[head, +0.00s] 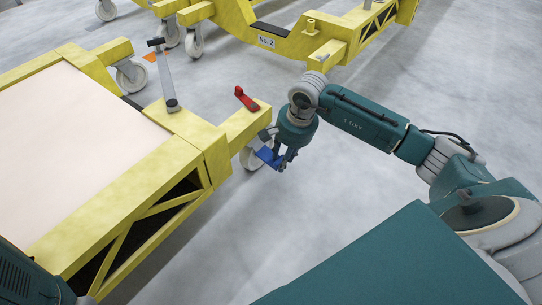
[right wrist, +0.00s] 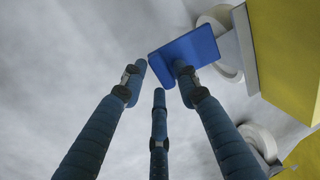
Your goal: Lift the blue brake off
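The blue brake (head: 268,155) is a flat pedal beside the caster wheel (head: 252,158) at the near trolley's corner. My right gripper (head: 279,164) is at the pedal, pointing down. In the right wrist view the blue brake (right wrist: 190,52) lies at the fingertips, and the right-hand finger overlaps its face. The three fingers of the right gripper (right wrist: 159,75) stand apart with nothing clearly held between them. Whether a fingertip touches the pedal, I cannot tell. My left gripper is out of view.
The near yellow trolley (head: 185,160) carries a pale panel (head: 75,125). A red lever (head: 246,98) and a grey upright lever (head: 167,80) stand on its frame. A second yellow trolley (head: 290,45) marked No. 2 stands behind. The floor right of the near trolley is clear.

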